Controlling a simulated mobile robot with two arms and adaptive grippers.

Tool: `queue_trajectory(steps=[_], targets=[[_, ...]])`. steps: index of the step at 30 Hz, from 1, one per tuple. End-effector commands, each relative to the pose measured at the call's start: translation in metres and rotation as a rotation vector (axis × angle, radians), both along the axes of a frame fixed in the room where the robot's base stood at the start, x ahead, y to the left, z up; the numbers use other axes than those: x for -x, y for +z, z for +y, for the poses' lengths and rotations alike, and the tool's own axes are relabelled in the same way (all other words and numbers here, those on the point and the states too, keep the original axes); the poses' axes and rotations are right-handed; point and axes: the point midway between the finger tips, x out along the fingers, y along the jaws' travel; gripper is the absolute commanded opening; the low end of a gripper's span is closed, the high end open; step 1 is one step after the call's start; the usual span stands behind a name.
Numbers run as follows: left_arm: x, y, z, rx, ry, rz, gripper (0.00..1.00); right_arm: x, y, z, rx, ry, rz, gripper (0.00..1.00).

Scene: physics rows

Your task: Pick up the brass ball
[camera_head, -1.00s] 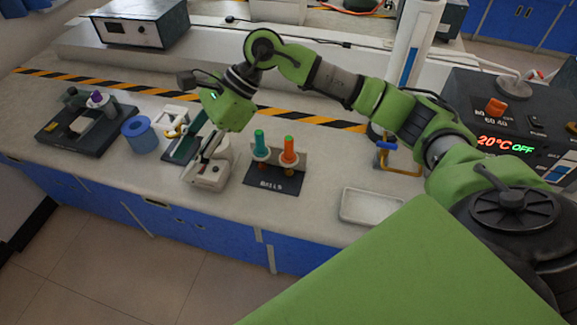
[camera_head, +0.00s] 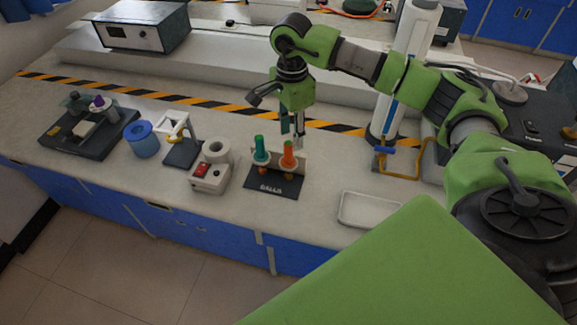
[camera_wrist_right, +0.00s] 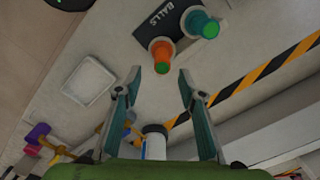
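A dark rack marked BALLS (camera_head: 272,186) stands on the bench with two upright handles, a teal one (camera_head: 259,146) and an orange one (camera_head: 288,150). Small rounded brownish parts show under the handles; I cannot tell which is the brass ball. My right gripper (camera_head: 299,138) points down above and just behind the orange handle. In the right wrist view, its fingers (camera_wrist_right: 160,76) are spread and empty. The orange handle (camera_wrist_right: 161,52) lies beyond the fingertips, between their lines, and the teal handle (camera_wrist_right: 203,24) is to the right. My left gripper is not in view.
A blue cylinder (camera_head: 142,140) is farther left. A shallow white tray (camera_head: 371,210) lies to the right, below a yellow-handled tool (camera_head: 402,169).

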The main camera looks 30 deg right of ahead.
Motion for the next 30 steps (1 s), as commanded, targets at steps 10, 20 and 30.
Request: queue_trajectory(steps=[10,20,30], targets=[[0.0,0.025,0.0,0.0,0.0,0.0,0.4,-0.002,-0.035,0.007,-0.001,0.001,0.004,0.37],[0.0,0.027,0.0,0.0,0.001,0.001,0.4,-0.004,-0.057,0.006,-0.002,0.0,-0.001,0.37],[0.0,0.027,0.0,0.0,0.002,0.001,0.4,-0.004,-0.056,0.006,-0.002,0.0,-0.001,0.0]])
